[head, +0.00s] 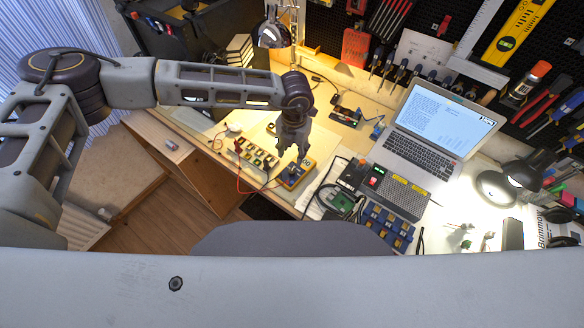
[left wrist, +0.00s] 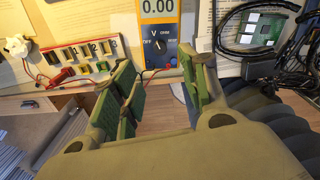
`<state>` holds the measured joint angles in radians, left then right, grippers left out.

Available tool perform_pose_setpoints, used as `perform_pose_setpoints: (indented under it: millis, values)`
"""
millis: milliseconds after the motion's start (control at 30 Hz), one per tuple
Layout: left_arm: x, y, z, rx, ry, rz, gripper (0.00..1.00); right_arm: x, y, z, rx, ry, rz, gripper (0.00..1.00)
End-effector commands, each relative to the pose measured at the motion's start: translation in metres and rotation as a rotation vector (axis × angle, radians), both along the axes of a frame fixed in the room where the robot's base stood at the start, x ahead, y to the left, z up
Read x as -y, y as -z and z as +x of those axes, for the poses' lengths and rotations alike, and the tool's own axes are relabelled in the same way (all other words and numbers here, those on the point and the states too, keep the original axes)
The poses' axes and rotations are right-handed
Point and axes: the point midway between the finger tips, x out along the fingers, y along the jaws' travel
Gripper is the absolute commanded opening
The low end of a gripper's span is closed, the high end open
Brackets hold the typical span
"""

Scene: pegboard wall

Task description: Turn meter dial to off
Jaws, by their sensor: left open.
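The yellow multimeter (head: 294,176) lies on the workbench near its front edge. In the left wrist view the meter (left wrist: 183,53) shows a display reading 0.00, with the marks OFF, V and OHM around a dark dial (left wrist: 160,46). I cannot clearly tell which mark the dial points to. My left gripper (head: 292,153) hangs over the meter, pointing down. In the left wrist view the left gripper (left wrist: 166,76) is open and empty, its fingers apart to either side of the meter's lower part. My right gripper is not in view.
A box with numbered switches (left wrist: 90,52) stands left of the meter, with a red lead beside it. A green circuit board (left wrist: 255,28) and black cables are on the right. A laptop (head: 431,128) and a black desk lamp (head: 510,182) stand farther right.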

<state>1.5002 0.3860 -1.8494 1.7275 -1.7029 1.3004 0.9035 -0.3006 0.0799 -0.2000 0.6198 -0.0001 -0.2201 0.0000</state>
Motion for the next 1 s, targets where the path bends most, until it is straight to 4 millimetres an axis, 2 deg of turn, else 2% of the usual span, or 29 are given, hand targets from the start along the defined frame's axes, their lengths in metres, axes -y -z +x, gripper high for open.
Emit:
perform_pose_setpoints:
  millis: [600, 800, 1000]
  values:
    - [-0.001, 0.081, 0.0, -0.001, -0.002, 0.0, 0.44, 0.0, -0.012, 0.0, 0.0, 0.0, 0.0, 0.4]
    - [-0.001, 0.1, 0.001, 0.0, -0.001, -0.001, 0.44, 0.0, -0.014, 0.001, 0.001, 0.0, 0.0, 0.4]
    - [-0.002, 0.108, 0.001, 0.001, -0.001, 0.0, 0.44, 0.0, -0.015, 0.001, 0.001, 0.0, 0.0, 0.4]
